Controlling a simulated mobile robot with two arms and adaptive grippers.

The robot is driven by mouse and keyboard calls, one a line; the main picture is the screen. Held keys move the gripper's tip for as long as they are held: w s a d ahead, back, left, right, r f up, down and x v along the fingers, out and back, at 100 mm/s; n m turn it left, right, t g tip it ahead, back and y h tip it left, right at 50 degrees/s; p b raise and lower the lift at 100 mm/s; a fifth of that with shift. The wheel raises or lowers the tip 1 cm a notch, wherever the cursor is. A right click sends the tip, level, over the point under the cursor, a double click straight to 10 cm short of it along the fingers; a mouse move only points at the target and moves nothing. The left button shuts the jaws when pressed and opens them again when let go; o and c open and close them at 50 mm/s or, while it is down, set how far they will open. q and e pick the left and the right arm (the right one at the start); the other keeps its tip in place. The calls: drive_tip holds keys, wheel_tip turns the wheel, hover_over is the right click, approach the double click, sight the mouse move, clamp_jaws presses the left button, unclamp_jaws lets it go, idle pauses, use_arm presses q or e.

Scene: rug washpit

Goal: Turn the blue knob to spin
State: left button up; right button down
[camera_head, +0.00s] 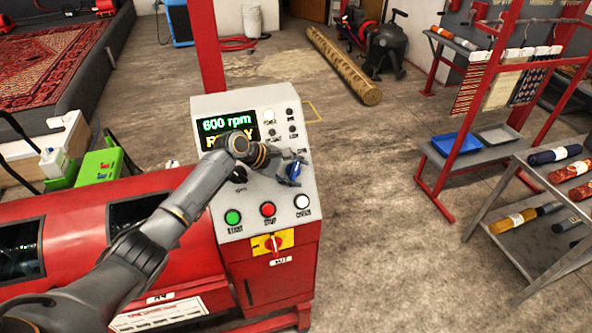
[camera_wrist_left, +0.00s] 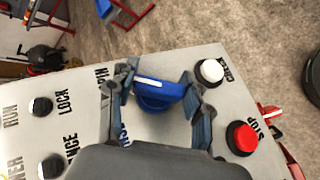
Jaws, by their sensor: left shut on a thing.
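The blue knob (camera_head: 294,170) sits on the right side of the pale sloping control panel (camera_head: 275,190) of a red machine. In the left wrist view the blue knob (camera_wrist_left: 160,97) carries a white pointer stripe that lies nearly across the picture. My left gripper (camera_head: 288,163) is at the knob, and in the wrist view its fingers (camera_wrist_left: 160,90) stand on either side of it, shut on it. A label ending in "PIN" shows left of the knob in the wrist view; my gripper hides other lettering. My right gripper is not in view.
The panel display (camera_head: 229,127) reads "600 rpm", with a second line partly covered by my arm. Green (camera_head: 233,217), red (camera_head: 268,209) and white (camera_head: 302,202) buttons sit below the knob. A red switch (camera_head: 273,243) on yellow is lower.

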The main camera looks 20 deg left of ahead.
use_arm(q)
drive_tip(key=o, duration=1.2)
drive_tip(key=v, duration=1.2)
drive_tip(key=shift+s, duration=0.1)
drive_tip(key=shift+f, duration=0.1)
